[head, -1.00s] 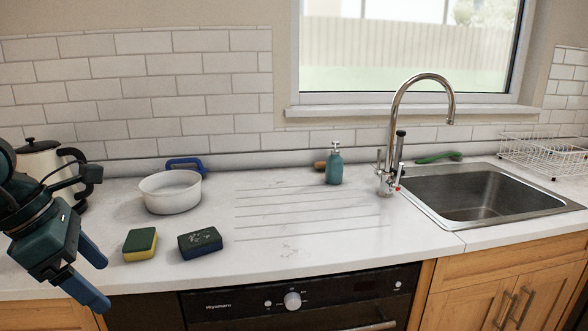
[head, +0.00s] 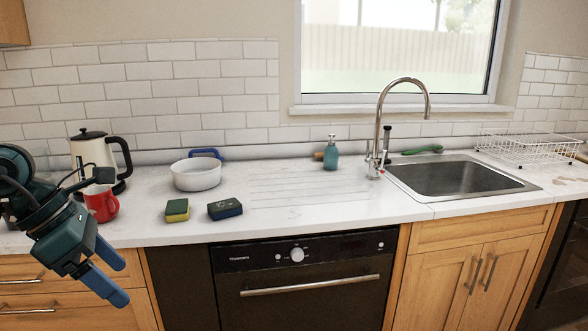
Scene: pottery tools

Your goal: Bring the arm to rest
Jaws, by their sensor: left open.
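My left gripper (head: 110,273) is at the lower left, in front of the counter's front edge. Its two blue fingers point down and to the right, apart and with nothing between them. The left arm comes in from the left edge and covers part of the counter's left end. My right gripper does not show.
The counter (head: 300,212) holds a red mug (head: 102,205), a kettle (head: 92,152), a white bowl (head: 196,177), two sponges (head: 177,210) (head: 224,208) and a teal soap bottle (head: 331,155). The sink (head: 455,178) and wire rack (head: 528,150) are at right. An oven (head: 300,285) sits below.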

